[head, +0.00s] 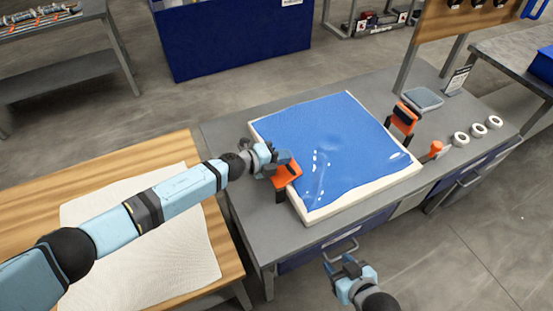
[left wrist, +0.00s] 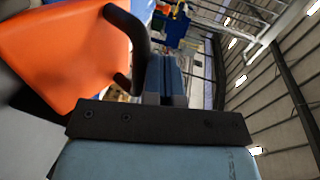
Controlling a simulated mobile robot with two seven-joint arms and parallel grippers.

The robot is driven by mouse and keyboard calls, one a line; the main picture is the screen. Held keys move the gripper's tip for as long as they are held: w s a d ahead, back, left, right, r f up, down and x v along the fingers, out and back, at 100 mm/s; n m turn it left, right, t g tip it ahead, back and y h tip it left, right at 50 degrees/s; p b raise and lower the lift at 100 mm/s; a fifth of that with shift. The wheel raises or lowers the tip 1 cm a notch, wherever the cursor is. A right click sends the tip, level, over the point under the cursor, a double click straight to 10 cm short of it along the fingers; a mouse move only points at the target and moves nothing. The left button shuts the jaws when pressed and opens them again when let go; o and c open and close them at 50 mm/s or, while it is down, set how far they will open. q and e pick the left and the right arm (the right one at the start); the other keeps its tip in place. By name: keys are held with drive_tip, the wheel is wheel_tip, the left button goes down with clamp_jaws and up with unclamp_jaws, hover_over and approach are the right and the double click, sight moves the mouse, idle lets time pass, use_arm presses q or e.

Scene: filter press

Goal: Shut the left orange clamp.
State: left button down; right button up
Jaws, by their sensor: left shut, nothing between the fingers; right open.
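The left orange clamp (head: 287,177) is at the left edge of the white frame (head: 345,204), which holds a blue sheet (head: 330,140). Its orange plate looks tilted; whether it is fully down I cannot tell. My left gripper (head: 280,156) is shut and empty, right at the clamp and partly covering it. In the left wrist view the orange clamp (left wrist: 65,50) fills the upper left, with its dark bar (left wrist: 141,50) close beside my gripper fingers (left wrist: 166,82). Contact is unclear. My right gripper (head: 346,266) is open, in front of the grey bench, away from the clamp.
A second orange clamp (head: 405,115) stands raised at the frame's right side. Beside it are a small orange-topped item (head: 434,149), white rolls (head: 478,130) and a grey tray (head: 423,98). A wooden table (head: 170,154) with a white cloth (head: 150,245) lies under my left arm.

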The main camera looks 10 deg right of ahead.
use_arm(q)
drive_tip(key=shift+w+d+f+b, duration=0.2)
drive_tip(key=shift+d+f+b, duration=0.25)
drive_tip(key=shift+d, duration=0.3)
drive_tip(key=shift+w+d+f, duration=0.15)
drive_tip(key=shift+d+f, duration=0.2)
drive_tip(key=shift+d, duration=0.1)
use_arm(e)
drive_tip(key=shift+f, duration=0.8)
drive_tip(key=shift+d, duration=0.1)
use_arm(q)
drive_tip(key=shift+w+a+r, duration=0.1)
drive_tip(key=shift+r, duration=0.45)
drive_tip(key=r+p, duration=0.3)
drive_tip(key=shift+w+a+r, duration=0.1)
drive_tip(key=shift+a, duration=0.2)
wheel_tip(320, 180, up, 10)
drive_tip(key=a, duration=0.1)
drive_tip(key=shift+s+a+f, duration=0.25)
drive_tip(key=shift+s+a, duration=0.05)
drive_tip(key=shift+s, duration=0.15)
use_arm(e)
drive_tip(key=r, duration=0.1)
drive_tip(key=s+r, duration=0.1)
drive_tip(key=d+r, duration=0.1)
drive_tip(key=shift+s+d+r, duration=0.1)
drive_tip(key=shift+s+r, duration=0.2)
drive_tip(key=shift+r, duration=0.1)
